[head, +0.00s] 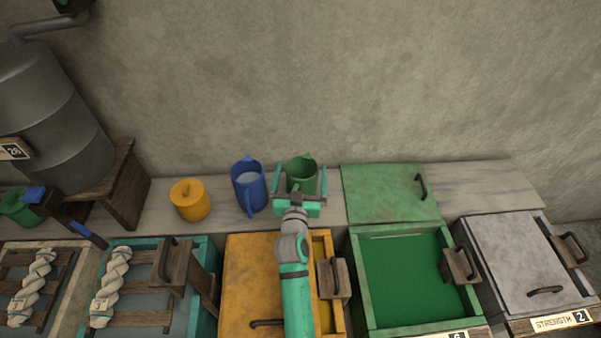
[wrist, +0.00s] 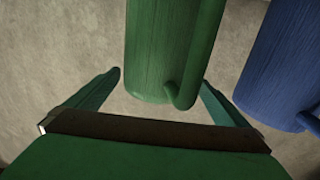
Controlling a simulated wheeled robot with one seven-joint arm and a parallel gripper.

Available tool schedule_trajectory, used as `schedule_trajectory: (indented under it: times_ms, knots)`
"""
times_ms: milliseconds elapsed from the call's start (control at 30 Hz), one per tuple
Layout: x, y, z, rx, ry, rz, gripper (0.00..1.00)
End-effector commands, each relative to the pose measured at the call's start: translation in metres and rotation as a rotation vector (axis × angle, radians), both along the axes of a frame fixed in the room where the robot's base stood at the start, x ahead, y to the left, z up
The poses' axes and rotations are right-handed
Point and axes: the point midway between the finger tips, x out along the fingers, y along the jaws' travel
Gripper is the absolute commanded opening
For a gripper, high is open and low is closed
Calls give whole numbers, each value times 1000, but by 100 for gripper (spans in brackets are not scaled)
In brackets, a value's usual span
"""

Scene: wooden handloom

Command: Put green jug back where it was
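The green jug (head: 302,164) stands upright on the pale shelf at the wall, right of the blue jug. Part of its lower body is hidden behind my gripper. My gripper (head: 300,172) is open, with one finger on each side of the green jug in the head view. In the wrist view the green jug (wrist: 165,45) and its handle lie ahead, between the spread finger lines. Gaps show beside both fingers, and neither is seen touching the jug. My gripper (wrist: 160,79) holds nothing.
A green lid (head: 388,194) lies on the shelf to the right. An open vat of green liquid (head: 414,275) is in front; the yellow vat's lid (head: 250,290) is partly aside.

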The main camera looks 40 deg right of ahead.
Motion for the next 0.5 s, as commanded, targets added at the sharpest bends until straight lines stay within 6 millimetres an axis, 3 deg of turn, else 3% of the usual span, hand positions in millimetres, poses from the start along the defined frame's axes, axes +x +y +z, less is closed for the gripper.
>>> schedule_trajectory:
  times_ms: [267, 500]
  knots:
    - [-2, 2, 2, -1, 1, 1, 100]
    - [-27, 24, 2, 1, 2, 1, 100]
